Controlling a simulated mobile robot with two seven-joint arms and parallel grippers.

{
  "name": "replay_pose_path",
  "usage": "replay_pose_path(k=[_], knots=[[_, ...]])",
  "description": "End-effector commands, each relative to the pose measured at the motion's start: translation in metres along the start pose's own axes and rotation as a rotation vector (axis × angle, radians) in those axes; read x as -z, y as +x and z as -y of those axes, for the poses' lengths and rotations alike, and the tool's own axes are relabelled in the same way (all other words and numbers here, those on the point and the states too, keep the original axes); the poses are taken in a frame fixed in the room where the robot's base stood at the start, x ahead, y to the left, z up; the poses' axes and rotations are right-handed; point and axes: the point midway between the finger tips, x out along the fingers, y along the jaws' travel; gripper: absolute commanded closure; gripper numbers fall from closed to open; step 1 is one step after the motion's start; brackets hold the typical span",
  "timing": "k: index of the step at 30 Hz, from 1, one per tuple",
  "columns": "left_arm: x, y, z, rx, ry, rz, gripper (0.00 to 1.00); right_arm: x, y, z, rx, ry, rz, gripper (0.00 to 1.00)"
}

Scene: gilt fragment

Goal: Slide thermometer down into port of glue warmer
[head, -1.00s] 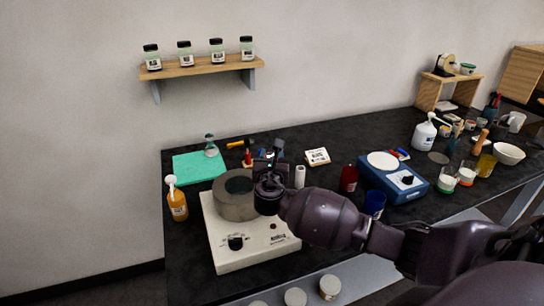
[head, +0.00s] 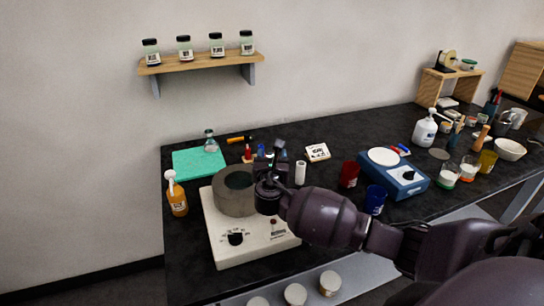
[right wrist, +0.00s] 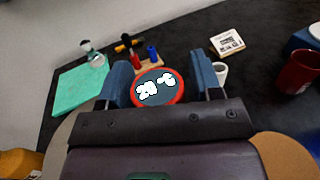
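The glue warmer (head: 222,239) has a pale base with a dial and a round grey pot (head: 231,204) on top. A small dark-red spot (head: 274,221) shows on its base; I cannot tell if this is the port. My right gripper (head: 271,152) is beside the pot's right side, pointing toward the back. In the right wrist view its two fingers (right wrist: 162,62) are apart. My left gripper is out of view.
A green mat (head: 199,162) and an orange pump bottle (head: 177,194) are left of the warmer. A white cylinder (head: 300,172), red cup (head: 349,174), blue cup (head: 375,199) and blue scale (head: 394,175) stand to the right. Small tools lie behind.

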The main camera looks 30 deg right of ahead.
Motion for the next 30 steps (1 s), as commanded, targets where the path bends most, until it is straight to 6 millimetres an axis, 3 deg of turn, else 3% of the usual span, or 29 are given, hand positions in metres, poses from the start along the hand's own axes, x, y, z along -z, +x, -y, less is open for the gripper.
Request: replay_pose_path(k=[2, 15, 30], knots=[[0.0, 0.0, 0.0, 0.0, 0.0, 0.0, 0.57, 0.0, 0.0, 0.0, 0.0, 0.0, 0.0, 0.3], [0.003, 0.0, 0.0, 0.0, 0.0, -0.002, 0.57, 0.0, -0.002, 0.0, 0.0, 0.0, 0.0, 0.3], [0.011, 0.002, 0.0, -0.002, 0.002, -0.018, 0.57, 0.0, -0.089, 0.0, -0.001, 0.001, -0.001, 0.3]])
